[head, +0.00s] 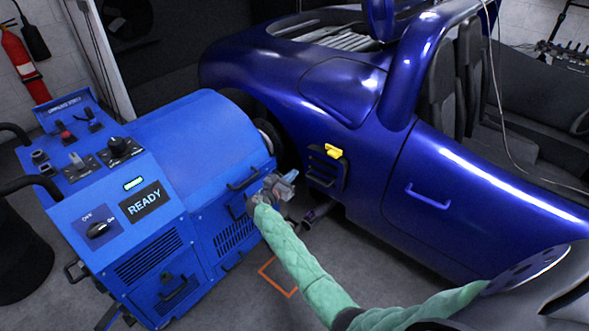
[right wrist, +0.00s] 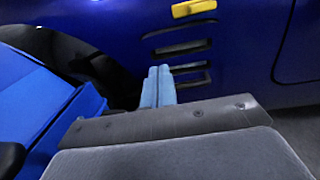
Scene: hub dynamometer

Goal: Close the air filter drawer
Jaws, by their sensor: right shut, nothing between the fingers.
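The blue dynamometer cabinet (head: 200,150) stands at the left. Its side face has a dark handle (head: 243,179) high up and a slotted panel (head: 234,237) lower down, partly behind my right gripper and forearm. I cannot tell for sure which panel is the air filter drawer, or how far it stands out. My right gripper (head: 290,177) is just off this side face, near the upper handle, with its fingers pointing toward the car. In the right wrist view its pale blue fingers (right wrist: 158,86) are together and empty. My left gripper is not in view.
The dark blue car (head: 380,160) stands close on the right, with side vents (right wrist: 182,63) and a yellow tab (head: 334,151). The gap between car and cabinet is narrow. The cabinet's front has another vent (head: 148,256) and a lit READY display (head: 145,202). A fire extinguisher (head: 22,62) hangs behind.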

